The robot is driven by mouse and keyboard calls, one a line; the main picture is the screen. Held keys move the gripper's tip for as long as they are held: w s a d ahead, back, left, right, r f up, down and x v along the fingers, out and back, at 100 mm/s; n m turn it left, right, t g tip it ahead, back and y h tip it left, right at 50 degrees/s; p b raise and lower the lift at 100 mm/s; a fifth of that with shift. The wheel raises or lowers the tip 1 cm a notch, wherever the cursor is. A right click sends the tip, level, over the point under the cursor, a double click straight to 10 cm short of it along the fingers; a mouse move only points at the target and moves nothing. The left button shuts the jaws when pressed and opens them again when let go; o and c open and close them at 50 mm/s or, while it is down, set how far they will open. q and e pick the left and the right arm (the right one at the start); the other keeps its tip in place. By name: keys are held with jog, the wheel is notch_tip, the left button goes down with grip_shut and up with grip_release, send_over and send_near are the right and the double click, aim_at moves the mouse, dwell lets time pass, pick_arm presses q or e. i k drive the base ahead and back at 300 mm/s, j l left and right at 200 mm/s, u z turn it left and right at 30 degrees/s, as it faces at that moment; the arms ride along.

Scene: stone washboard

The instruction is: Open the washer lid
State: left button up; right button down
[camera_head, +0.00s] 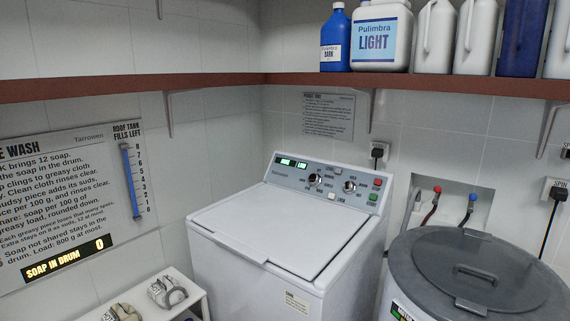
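The white top-loading washer (270,265) stands in the corner in the middle of the view. Its flat white lid (283,225) lies shut on the top, with a dark seam around it and a dark handle notch (241,248) at its front edge. The control panel (332,187) behind the lid has two knobs, small green displays at its left and red and green buttons at its right. Neither of my grippers shows in this view.
A brown shelf (230,84) with bottles runs above the washer. A grey round-lidded tub (478,270) stands close on the right. A low white stand (190,283) with grey-beige bundles (167,291) is at lower left. Wall taps (471,204) are behind the tub.

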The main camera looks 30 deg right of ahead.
aim_at(300, 234)
jog(key=i+l+z, duration=0.15)
jog(key=z, duration=0.3)
jog(key=i+l+z, duration=0.1)
jog(key=z, duration=0.35)
jog(key=i+z, duration=0.2)
jog(key=z, duration=0.25)
